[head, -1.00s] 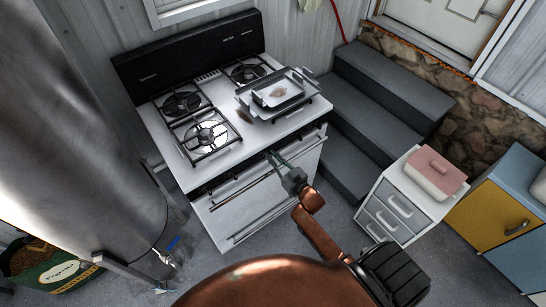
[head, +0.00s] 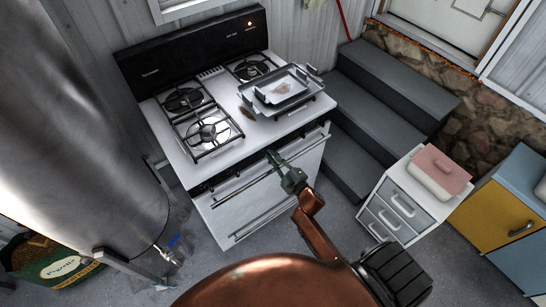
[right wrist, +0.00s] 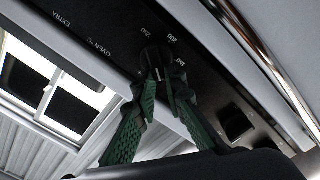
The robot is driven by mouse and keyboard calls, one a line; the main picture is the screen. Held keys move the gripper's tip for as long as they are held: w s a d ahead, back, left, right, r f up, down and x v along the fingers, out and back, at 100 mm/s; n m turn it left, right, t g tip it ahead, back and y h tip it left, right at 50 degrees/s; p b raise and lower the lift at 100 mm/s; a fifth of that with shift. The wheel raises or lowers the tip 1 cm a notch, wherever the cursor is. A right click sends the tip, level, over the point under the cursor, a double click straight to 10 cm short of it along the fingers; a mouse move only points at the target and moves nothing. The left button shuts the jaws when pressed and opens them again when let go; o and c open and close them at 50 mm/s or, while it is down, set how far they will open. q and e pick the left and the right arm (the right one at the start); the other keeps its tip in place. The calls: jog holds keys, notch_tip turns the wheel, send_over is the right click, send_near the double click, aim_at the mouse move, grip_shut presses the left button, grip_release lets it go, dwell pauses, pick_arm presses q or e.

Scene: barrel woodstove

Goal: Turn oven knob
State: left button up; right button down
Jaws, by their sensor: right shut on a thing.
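The white stove (head: 182,164) with a black front control strip stands at the centre of the head view. My right gripper (head: 272,156) reaches its front edge, on the right half of the strip. In the right wrist view the green fingers (right wrist: 161,82) are shut on the dark oven knob (right wrist: 153,56). White temperature numbers surround the knob, and "OVEN °C" is printed beside it. The fingertips partly hide the knob. A small orange light (head: 250,23) glows on the stove's black back panel (head: 190,48). My left gripper is not in view.
Roasting pans (head: 287,92) sit on the stove's right side, beside the burners (head: 207,132). A large metal tank (head: 85,130) stands left. Dark steps (head: 375,110) and a white drawer unit (head: 395,205) stand right. The oven handle (head: 260,178) runs below my gripper.

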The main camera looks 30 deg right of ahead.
jog(key=n+b, duration=0.1)
jog(key=n, duration=0.1)
jog(key=f+n, duration=0.1)
jog(key=shift+a+n+b, duration=0.15)
jog(key=shift+n+b, duration=0.2)
jog(key=shift+n, duration=0.05)
jog(key=n, duration=0.1)
jog(key=n+b, duration=0.1)
jog(key=shift+f+n+b, duration=0.25)
jog(key=shift+n+b, duration=0.05)
jog(key=n+b, duration=0.2)
jog(key=n, duration=0.1)
jog(key=shift+f, duration=0.3)
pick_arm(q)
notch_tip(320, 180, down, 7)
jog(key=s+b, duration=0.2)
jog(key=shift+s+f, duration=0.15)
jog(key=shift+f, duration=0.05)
pick_arm(e)
jog(key=shift+n, duration=1.6)
jog(key=c, duration=2)
grip_release()
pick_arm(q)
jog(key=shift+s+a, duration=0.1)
pick_arm(e)
jog(key=shift+s, duration=0.1)
